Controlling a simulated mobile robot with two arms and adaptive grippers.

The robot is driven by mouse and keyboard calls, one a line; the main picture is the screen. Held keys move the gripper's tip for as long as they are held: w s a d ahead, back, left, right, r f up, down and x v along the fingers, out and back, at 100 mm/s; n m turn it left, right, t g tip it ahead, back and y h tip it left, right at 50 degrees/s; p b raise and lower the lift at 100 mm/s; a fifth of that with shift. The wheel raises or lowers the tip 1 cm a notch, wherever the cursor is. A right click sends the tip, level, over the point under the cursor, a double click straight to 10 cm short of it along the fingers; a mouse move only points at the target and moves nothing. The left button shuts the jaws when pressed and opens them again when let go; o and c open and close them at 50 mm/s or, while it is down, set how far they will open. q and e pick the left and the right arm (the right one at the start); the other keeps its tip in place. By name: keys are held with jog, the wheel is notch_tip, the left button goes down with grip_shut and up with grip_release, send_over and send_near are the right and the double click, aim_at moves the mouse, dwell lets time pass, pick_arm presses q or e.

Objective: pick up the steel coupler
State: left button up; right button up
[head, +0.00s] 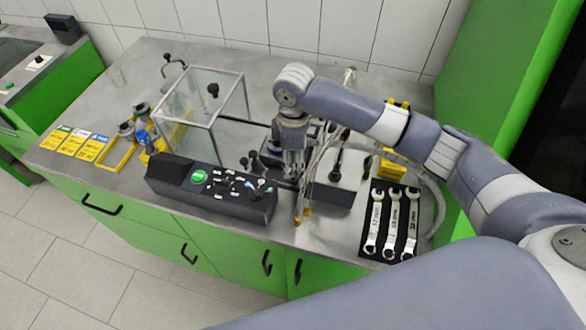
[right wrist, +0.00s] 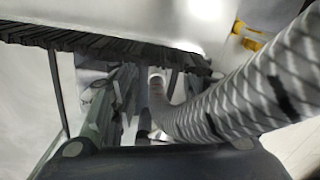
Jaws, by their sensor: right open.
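My right gripper (head: 293,172) points down over the bench, just behind the right end of the black control panel. It is open. Braided hoses (head: 318,165) hang right beside it, with brass-coloured ends (head: 302,213) low at the bench front. I cannot clearly single out the steel coupler in the head view. In the right wrist view a thick braided hose (right wrist: 235,100) runs close along the right. A small round pale metal end (right wrist: 157,84) shows between dark parts; I cannot tell whether it is the coupler. My left gripper is not in view.
The black control panel (head: 212,190) with a green button stands at the front. A clear-walled box (head: 190,105) is behind it. Several wrenches lie on a black mat (head: 373,247) at right. Yellow cards (head: 78,143) and a yellow frame (head: 118,155) lie at left.

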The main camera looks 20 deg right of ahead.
aim_at(293, 167)
jog(key=f, duration=0.2)
jog(key=f+p, duration=0.1)
jog(key=f, duration=0.2)
jog(key=shift+w+f, duration=0.2)
jog(key=shift+f, duration=0.1)
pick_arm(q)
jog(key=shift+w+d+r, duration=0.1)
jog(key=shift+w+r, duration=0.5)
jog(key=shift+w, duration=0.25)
pick_arm(e)
grip_shut()
